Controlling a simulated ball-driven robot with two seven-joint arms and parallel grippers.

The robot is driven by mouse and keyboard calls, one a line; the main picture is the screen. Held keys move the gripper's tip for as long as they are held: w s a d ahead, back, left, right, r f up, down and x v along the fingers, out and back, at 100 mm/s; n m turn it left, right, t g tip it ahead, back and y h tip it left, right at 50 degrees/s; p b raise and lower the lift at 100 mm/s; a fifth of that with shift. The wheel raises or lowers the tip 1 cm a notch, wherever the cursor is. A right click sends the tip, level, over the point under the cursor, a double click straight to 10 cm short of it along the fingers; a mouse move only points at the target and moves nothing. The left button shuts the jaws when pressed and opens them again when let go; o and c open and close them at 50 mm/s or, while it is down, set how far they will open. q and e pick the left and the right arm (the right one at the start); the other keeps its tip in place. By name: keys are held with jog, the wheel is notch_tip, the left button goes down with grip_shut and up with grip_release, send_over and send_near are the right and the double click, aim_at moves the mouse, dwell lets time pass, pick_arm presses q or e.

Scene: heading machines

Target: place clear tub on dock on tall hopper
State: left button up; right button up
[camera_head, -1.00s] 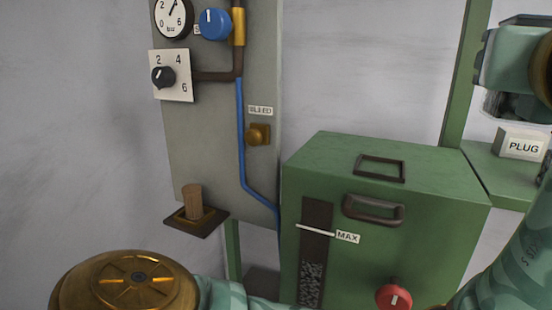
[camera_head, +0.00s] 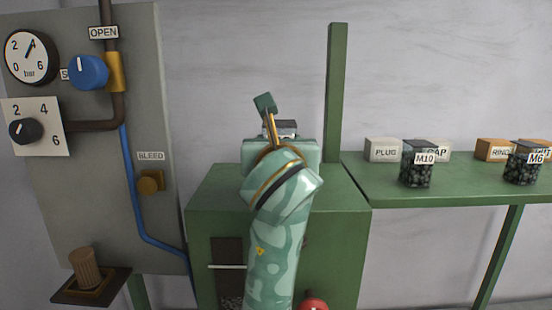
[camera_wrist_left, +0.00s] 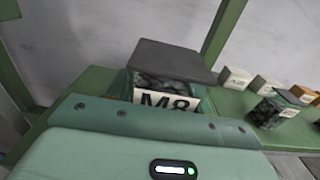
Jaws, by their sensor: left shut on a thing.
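A clear tub (camera_wrist_left: 168,90) with dark contents, a dark grey lid and an M8 label is between the jaws of my left gripper (camera_wrist_left: 160,112) in the left wrist view. In the head view my left gripper (camera_head: 282,142) is over the far part of the tall green hopper (camera_head: 220,192), seen from behind. The arm hides the dock on the hopper top, and I cannot tell the gap under the tub. My right gripper is not in view.
A green post (camera_head: 336,90) stands behind the hopper. A green shelf (camera_head: 440,190) to its right bears tubs M10 (camera_head: 417,165) and M6 (camera_head: 522,165) and labelled blocks such as PLUG (camera_head: 382,150). A grey gauge panel (camera_head: 75,190) stands at left.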

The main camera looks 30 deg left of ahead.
pick_arm(q)
jog(key=shift+w+a+f, duration=0.1)
jog(key=shift+f, duration=0.2)
notch_tip(320, 180, down, 2)
jog(key=shift+w+f+p, duration=0.15)
jog(key=shift+f+p, duration=0.1)
jog(key=shift+p, duration=0.15)
jog(key=shift+a+f, duration=0.2)
jog(key=shift+f, duration=0.2)
jog(key=shift+d+f, duration=0.1)
jog(key=o, duration=1.3)
